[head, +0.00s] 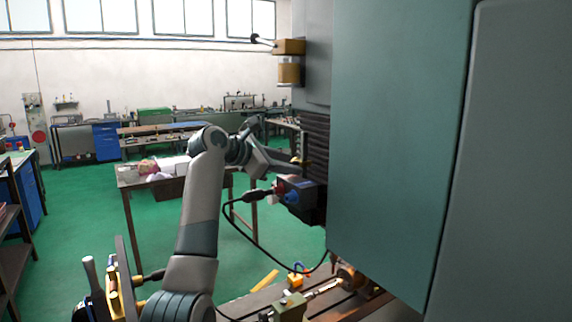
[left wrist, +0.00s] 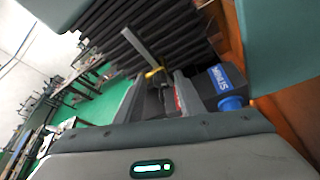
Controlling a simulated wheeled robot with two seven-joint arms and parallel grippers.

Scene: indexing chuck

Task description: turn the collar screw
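My left gripper (head: 296,161) is at the end of my left arm, beside the dark ribbed bellows of the machine. It shows in the left wrist view too (left wrist: 155,80), its two fingers apart at their bases. A small yellow, brass-like piece (left wrist: 154,72) with a grey bar (left wrist: 138,46) rising from it shows at the fingertips. I cannot tell whether the fingers touch it, or whether it is the collar screw. A round brass-coloured chuck-like part (head: 349,278) sits low on the machine table, apart from the gripper. My right gripper is not in view.
The large green machine housing (head: 400,130) blocks the right side. A dark box with a blue knob (head: 291,197) and a hanging cable lies just below the gripper. The machine table (head: 262,300) carries small fixtures. Green floor (head: 85,210) lies open to the left.

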